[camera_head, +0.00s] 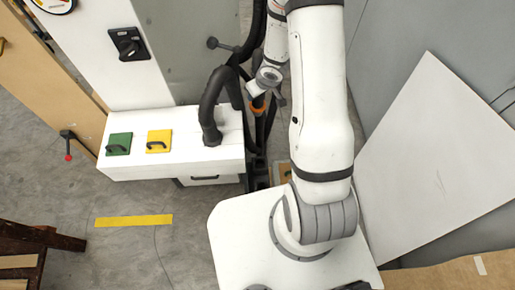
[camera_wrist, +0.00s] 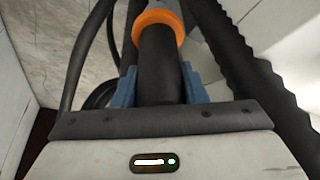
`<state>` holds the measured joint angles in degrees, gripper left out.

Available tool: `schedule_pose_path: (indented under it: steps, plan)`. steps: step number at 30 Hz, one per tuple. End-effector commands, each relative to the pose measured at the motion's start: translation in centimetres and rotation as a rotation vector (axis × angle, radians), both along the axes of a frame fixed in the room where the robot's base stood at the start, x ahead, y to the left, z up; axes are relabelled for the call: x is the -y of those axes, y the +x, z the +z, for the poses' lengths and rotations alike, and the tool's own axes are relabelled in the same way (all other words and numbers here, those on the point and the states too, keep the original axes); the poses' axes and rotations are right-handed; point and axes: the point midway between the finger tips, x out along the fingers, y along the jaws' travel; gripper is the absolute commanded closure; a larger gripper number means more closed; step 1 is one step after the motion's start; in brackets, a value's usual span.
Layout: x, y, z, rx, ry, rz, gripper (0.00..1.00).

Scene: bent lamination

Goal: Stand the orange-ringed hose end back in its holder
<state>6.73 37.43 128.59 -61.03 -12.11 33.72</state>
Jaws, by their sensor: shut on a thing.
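The orange-ringed hose end is a dark tube with an orange collar (camera_head: 258,104), seen beside the white cabinet in the head view. In the wrist view the orange ring (camera_wrist: 158,22) sits just beyond my gripper (camera_wrist: 160,84), whose blue fingers lie on both sides of the dark tube (camera_wrist: 158,62). My gripper is shut on the hose end. In the head view my arm's wrist largely hides the fingers. I cannot clearly make out the holder; dark parts and a small orange-brown piece (camera_head: 285,172) show low beside the cabinet.
A white ledge (camera_head: 170,168) carries a green pad (camera_head: 118,144), a yellow pad (camera_head: 159,141) and a thick black bent hose (camera_head: 212,105). Black hoses also run close to my gripper; a ribbed one (camera_wrist: 250,70) passes at its right. A large white panel (camera_head: 430,150) leans at right.

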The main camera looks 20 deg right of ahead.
Motion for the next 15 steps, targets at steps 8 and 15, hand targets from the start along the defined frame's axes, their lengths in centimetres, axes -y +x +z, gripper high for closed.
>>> schedule_pose_path:
  steps: [8, 15]
  plan:
    - [-0.4, -1.6, -16.0, -0.006, 0.005, 0.617, 0.80]
    - [-0.9, -5.4, -24.1, -0.001, 0.002, 1.040, 0.80]
